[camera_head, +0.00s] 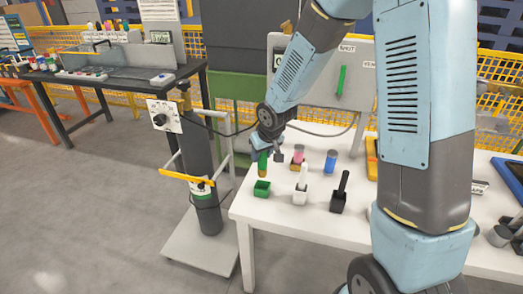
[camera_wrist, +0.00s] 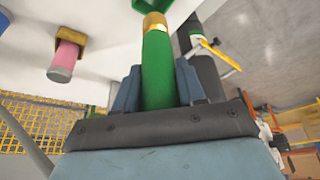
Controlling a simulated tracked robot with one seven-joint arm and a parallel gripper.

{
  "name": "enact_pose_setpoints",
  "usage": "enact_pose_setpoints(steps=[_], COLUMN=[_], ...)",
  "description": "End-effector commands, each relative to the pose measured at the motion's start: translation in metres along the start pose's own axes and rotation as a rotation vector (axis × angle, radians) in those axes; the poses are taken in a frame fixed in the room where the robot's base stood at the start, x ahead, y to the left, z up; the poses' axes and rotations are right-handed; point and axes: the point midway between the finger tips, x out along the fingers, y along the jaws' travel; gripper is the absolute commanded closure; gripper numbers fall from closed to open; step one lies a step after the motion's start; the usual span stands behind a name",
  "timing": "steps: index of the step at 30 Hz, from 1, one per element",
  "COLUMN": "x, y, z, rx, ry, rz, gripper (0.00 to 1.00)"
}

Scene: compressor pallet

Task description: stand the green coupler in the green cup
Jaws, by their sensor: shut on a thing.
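The green coupler (camera_wrist: 157,68) is a green cylinder with a brass end, and it shows between the two fingers of my gripper (camera_wrist: 158,85) in the wrist view. In the head view the coupler (camera_head: 262,162) hangs upright below my gripper (camera_head: 264,148), brass end down. The green cup (camera_head: 262,188) stands on the white table near its left front edge. The coupler's brass end is close above the cup, and I cannot tell whether they touch. The cup's edge (camera_wrist: 168,5) also shows at the top of the wrist view, past the brass end.
On the white table (camera_head: 325,222) stand a white cup with a white piece (camera_head: 301,190), a black cup with a black piece (camera_head: 340,194), a pink piece (camera_head: 298,155) and a blue piece (camera_head: 331,161). A gas cylinder (camera_head: 203,165) on a cart stands left of the table.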

Motion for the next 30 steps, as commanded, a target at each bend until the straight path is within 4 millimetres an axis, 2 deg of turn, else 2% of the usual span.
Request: enact_pose_setpoints(steps=[30], x=[0.060], y=[-0.002], z=[0.025], rx=[-0.002], ry=[0.000], rz=[-0.002], gripper=[0.99])
